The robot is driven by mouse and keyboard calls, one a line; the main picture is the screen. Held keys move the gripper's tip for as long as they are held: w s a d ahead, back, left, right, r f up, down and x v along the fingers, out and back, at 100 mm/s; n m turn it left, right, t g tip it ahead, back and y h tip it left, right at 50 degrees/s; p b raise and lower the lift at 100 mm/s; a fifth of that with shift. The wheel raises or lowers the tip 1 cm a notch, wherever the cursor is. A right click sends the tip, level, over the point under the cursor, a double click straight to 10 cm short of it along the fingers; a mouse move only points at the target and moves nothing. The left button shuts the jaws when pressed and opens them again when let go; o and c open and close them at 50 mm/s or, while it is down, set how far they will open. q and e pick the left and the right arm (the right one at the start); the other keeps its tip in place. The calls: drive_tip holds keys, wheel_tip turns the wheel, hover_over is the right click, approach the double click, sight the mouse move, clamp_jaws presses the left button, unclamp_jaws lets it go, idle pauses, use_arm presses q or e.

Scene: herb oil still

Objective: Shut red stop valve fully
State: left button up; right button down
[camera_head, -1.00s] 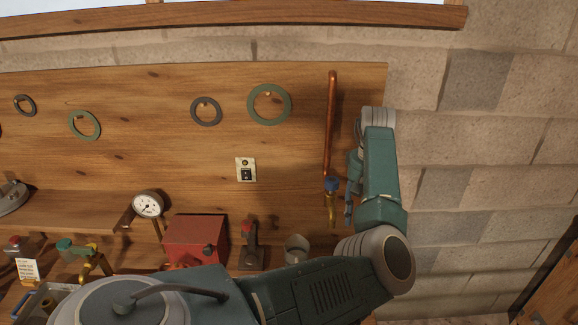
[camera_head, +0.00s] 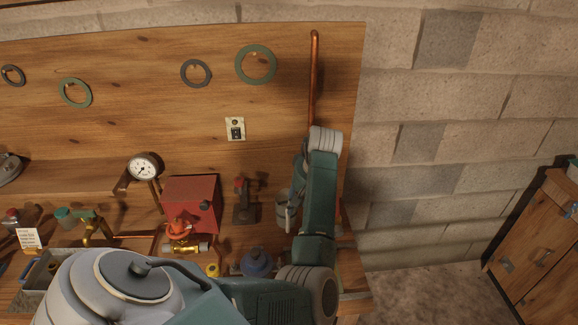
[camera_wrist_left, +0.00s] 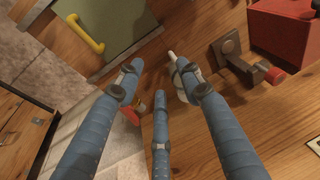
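A valve with an orange-red handle (camera_head: 179,228) and a brass body sits on the bench in front of the red box in the head view; I take it as the red stop valve. How far it is turned I cannot tell. My left gripper (camera_head: 294,190) hangs fingers-down to the right of it, well apart, beside a grey cup (camera_head: 281,217). In the left wrist view the three blue fingers of the left gripper (camera_wrist_left: 156,72) are spread, with nothing held between them. My right gripper is not in view.
A blue knob-like part (camera_head: 257,262) is near the front. A pressure gauge (camera_head: 142,167) and a copper pipe (camera_head: 314,80) are farther back.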

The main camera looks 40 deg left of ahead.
use_arm(q)
drive_tip(key=s+d+f+m+t, duration=0.1)
drive_tip(key=s+d+f+m, duration=0.2)
drive_tip(key=s, duration=0.3)
drive_tip(key=s+d+f+m+t+y, duration=0.1)
drive_tip(key=s+d+f+m, duration=0.2)
drive_tip(key=s+f, duration=0.1)
drive_tip(key=shift+s+d+f+t+y, duration=0.3)
drive_tip(key=shift+s+f+t, duration=0.1)
drive_tip(key=shift+s, duration=0.45)
